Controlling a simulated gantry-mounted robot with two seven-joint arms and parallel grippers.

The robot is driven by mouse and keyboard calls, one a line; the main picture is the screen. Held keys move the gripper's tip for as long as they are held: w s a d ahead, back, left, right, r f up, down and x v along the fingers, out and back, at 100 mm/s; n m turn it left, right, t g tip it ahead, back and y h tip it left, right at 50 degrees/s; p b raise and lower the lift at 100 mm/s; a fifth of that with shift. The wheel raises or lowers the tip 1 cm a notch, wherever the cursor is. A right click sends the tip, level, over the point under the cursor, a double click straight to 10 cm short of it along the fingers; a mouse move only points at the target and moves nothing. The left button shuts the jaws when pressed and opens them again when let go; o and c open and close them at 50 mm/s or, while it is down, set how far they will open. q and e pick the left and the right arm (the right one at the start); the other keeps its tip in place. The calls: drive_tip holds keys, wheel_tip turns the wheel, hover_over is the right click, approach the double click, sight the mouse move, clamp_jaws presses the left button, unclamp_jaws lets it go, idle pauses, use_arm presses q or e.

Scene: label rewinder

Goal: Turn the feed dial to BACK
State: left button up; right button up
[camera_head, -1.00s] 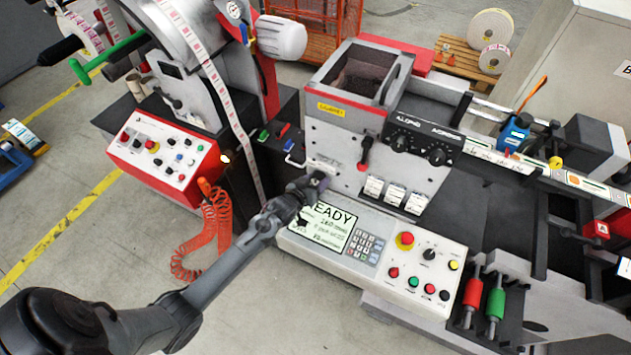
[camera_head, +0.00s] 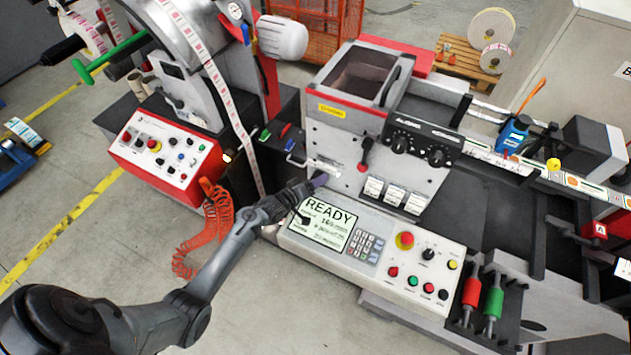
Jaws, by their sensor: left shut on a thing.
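My left gripper (camera_head: 316,183) reaches in from the lower left to the bottom left of the upright grey machine panel (camera_head: 345,140). It is shut on a small part there, apparently the feed dial, which the fingers mostly hide. I cannot read which way the dial points. A pale label plate (camera_head: 322,167) sits just above the fingertips. The screen (camera_head: 326,223) below the gripper reads READY in large letters; its smaller lines are hard to read. My right gripper is not in view.
The front console holds a keypad (camera_head: 367,246), a red mushroom button (camera_head: 404,240) and a black selector (camera_head: 428,254). Black knobs (camera_head: 437,157) and a red-tipped lever (camera_head: 366,144) are to the right. A red control box (camera_head: 168,150) and a coiled orange hose (camera_head: 200,240) are left.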

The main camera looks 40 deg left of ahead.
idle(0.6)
use_arm(q)
drive_tip(key=o, duration=1)
drive_tip(key=shift+o, duration=0.2)
drive_tip(key=d+v, duration=0.1)
drive_tip(key=v, duration=0.9)
drive_tip(key=shift+s+a, duration=0.4)
drive_tip(key=shift+a, duration=0.1)
drive_tip(key=shift+r, duration=0.1)
drive_tip(key=shift+s, duration=0.1)
